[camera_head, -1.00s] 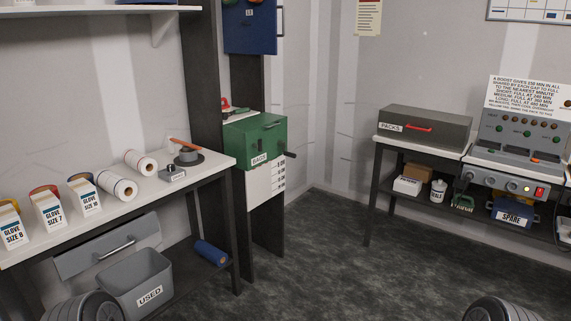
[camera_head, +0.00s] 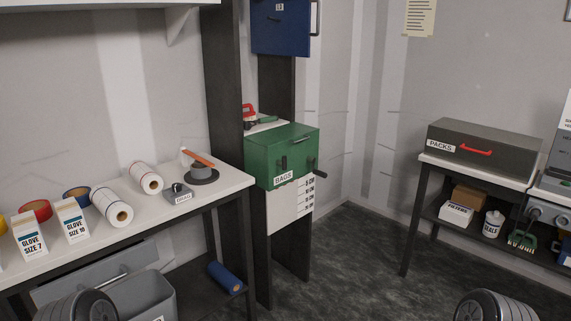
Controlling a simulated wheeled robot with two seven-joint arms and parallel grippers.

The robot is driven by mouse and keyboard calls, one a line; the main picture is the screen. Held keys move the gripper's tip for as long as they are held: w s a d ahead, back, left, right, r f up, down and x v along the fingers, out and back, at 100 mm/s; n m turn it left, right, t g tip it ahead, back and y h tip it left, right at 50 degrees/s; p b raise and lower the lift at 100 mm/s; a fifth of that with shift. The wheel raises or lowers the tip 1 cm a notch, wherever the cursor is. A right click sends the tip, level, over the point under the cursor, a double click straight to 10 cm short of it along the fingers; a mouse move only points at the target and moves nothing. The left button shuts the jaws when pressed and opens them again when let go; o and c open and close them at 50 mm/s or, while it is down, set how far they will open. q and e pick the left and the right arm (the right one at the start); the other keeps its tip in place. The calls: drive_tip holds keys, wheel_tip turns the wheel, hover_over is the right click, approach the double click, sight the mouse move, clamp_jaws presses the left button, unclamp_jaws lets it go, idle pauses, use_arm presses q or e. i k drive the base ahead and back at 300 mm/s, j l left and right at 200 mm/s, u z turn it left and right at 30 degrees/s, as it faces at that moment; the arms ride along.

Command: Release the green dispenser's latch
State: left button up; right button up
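The green dispenser (camera_head: 270,160) is a box labelled BAGS, fixed to a dark post between the left bench and the room's corner. A dark crank-like handle (camera_head: 320,172) sticks out of its right side. A small dark upright piece (camera_head: 283,162) shows on its front, and another dark bar (camera_head: 303,139) lies on its top; I cannot tell which is the latch. Neither of my grippers is in view. Two dark rounded parts at the bottom edge look like my own arms.
The left bench (camera_head: 235,182) holds glove boxes, rolls and a small grey device (camera_head: 178,194). A grey bin (camera_head: 145,295) and a blue roll (camera_head: 226,277) are below it. A right table (camera_head: 412,158) carries a PACKS box (camera_head: 485,150). The floor (camera_head: 380,270) between is clear.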

sight(283, 163)
drive_tip(key=i+l, duration=0.7)
drive_tip(key=l, duration=0.15)
drive_tip(key=i+l+u, duration=0.1)
drive_tip(key=i+l, duration=0.55)
drive_tip(key=l, duration=0.2)
drive_tip(key=i+l+u, duration=0.1)
drive_tip(key=i+l, duration=0.55)
drive_tip(key=l, duration=0.25)
drive_tip(key=i+l, duration=0.35)
drive_tip(key=l+u, duration=0.05)
drive_tip(key=l, duration=0.05)
